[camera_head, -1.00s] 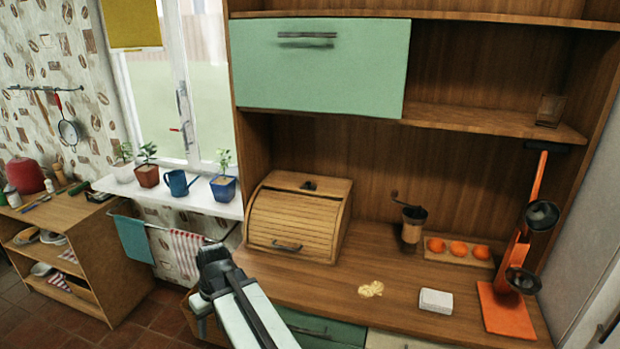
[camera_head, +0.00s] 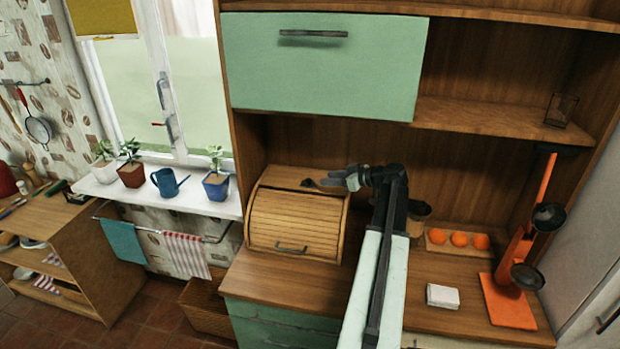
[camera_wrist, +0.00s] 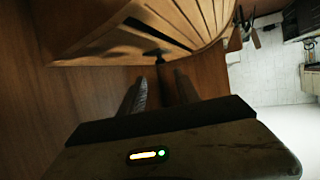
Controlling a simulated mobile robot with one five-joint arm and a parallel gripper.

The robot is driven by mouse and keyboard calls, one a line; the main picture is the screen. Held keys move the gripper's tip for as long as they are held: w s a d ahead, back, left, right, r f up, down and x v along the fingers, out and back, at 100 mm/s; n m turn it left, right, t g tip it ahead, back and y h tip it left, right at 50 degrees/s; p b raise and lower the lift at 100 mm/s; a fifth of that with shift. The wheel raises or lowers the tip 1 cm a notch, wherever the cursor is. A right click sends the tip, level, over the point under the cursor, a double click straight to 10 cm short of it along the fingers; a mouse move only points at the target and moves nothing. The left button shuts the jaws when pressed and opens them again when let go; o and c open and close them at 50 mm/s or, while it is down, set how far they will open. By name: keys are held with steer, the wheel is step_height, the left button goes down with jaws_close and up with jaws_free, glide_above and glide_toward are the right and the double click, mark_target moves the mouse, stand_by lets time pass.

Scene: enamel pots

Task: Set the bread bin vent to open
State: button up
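The wooden bread bin (camera_head: 294,222) stands on the counter with its slatted roll front closed. Its top carries a small dark vent knob (camera_head: 308,183). In the wrist view the knob (camera_wrist: 155,55) lies just ahead of my fingertips, beside a dark slot (camera_wrist: 146,27) in the bin's top (camera_wrist: 105,52). My gripper (camera_head: 336,181) is above the top's right part, its fingers pointing left at the knob. In the wrist view my gripper (camera_wrist: 161,80) has its two fingers apart with nothing between them. I cannot tell whether a fingertip touches the knob.
A green cabinet door (camera_head: 320,65) hangs above the bin. A coffee grinder (camera_head: 418,212), partly behind my arm, and a tray of oranges (camera_head: 437,247) stand to the right. A white block (camera_head: 442,296) and an orange stand (camera_head: 507,300) are farther right. Potted plants line the windowsill (camera_head: 150,192).

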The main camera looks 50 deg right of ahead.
mark_target(309, 179)
steer(key=b+x, duration=0.2)
steer(key=x, duration=0.5)
steer(key=shift+w+f+b, duration=0.2)
steer(key=shift+w+b, duration=0.05)
steer(key=shift+b, duration=0.05)
steer(key=shift+r, duration=0.1)
jaws_close()
stand_by(0.8)
